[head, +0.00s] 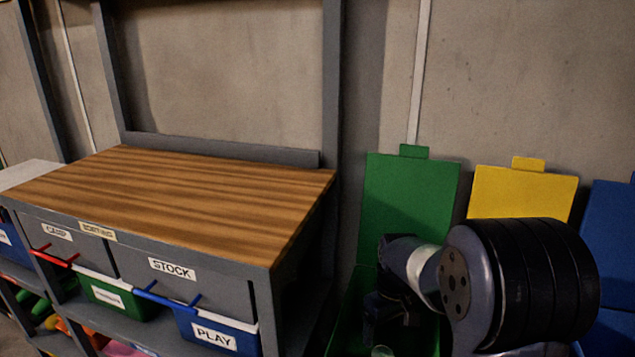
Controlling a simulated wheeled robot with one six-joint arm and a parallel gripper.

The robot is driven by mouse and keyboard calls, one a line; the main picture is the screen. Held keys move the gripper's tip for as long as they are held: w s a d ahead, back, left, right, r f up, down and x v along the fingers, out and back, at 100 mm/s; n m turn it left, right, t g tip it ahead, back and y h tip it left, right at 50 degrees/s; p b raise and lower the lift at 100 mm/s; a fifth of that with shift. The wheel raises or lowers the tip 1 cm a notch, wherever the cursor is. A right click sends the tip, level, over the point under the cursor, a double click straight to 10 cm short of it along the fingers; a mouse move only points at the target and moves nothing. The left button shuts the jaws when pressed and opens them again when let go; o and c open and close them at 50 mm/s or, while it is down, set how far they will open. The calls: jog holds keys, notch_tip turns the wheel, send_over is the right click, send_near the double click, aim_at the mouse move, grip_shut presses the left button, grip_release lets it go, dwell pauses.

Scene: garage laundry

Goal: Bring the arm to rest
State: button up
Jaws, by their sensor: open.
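My arm (520,285) shows at the lower right, with a large dark joint close to the camera. It bends over to my gripper (391,318), which is dark and points down at the open green bin (352,310). The gripper is open. Its fingers are small and dark against the bin, and I see nothing held between them. A small pale object (382,351) shows below it at the bottom edge of the picture; I cannot tell what it is.
A workbench with a bare striped wooden top (180,195) stands at left, with labelled drawers and coloured bins (215,335) below. Raised green (410,195), yellow (520,192) and blue (612,225) lids stand against the concrete wall. A grey post (331,80) rises behind the bench.

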notch_tip(320, 180, down, 13)
jog(key=b, duration=0.4)
jog(key=shift+f+b, duration=0.2)
jog(key=shift+b, duration=0.1)
notch_tip(320, 180, up, 12)
jog(key=p, duration=0.5)
notch_tip(320, 180, up, 20)
jog(key=s+m+p, duration=0.1)
jog(key=m+p, duration=0.4)
jog(key=p, duration=2.6)
jog(key=shift+s+r+p, duration=0.15)
jog(key=shift+r+p, duration=0.1)
jog(key=shift+p, duration=0.05)
jog(key=shift+d, duration=0.1)
